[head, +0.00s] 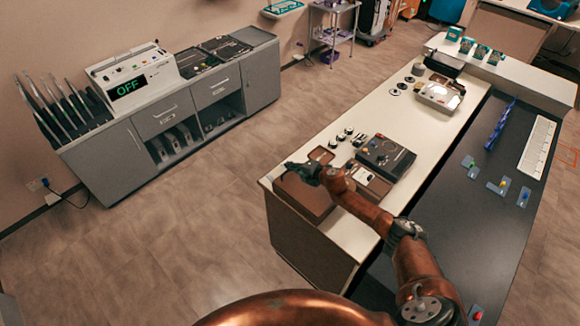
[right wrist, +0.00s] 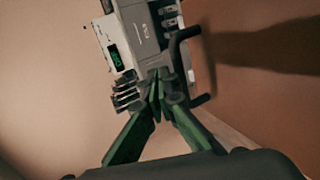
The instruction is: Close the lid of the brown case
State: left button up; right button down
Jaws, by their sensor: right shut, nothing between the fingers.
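The brown case (head: 303,198) is at the near left corner of the white tabletop. A broad brown panel of it faces up toward the head camera, and lighter brown compartments show behind and beside my arm. I cannot tell the lid's exact angle. My right gripper (head: 291,168) is shut and empty, just above the panel's far left edge; I cannot tell whether it touches. In the right wrist view, the shut fingers (right wrist: 158,85) are beside a large brown surface (right wrist: 255,75) with a black handle (right wrist: 187,65). My right forearm hides part of the case. My left gripper is not in view.
A black device (head: 385,155) and small metal parts (head: 347,135) stand close behind the case on the white tabletop (head: 385,115). A grey cabinet (head: 180,120) with an instrument reading OFF (head: 130,80) stands across the clear floor.

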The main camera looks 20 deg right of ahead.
jog(key=shift+r, duration=0.15)
dwell(0.3)
jog(key=shift+r+p, duration=0.25)
jog(key=shift+p, duration=0.15)
notch_tip(320, 180, up, 13)
jog(key=s+d+p, duration=0.1)
jog(key=s+p, duration=0.1)
jog(key=p, duration=0.3)
jog(key=shift+s, duration=0.3)
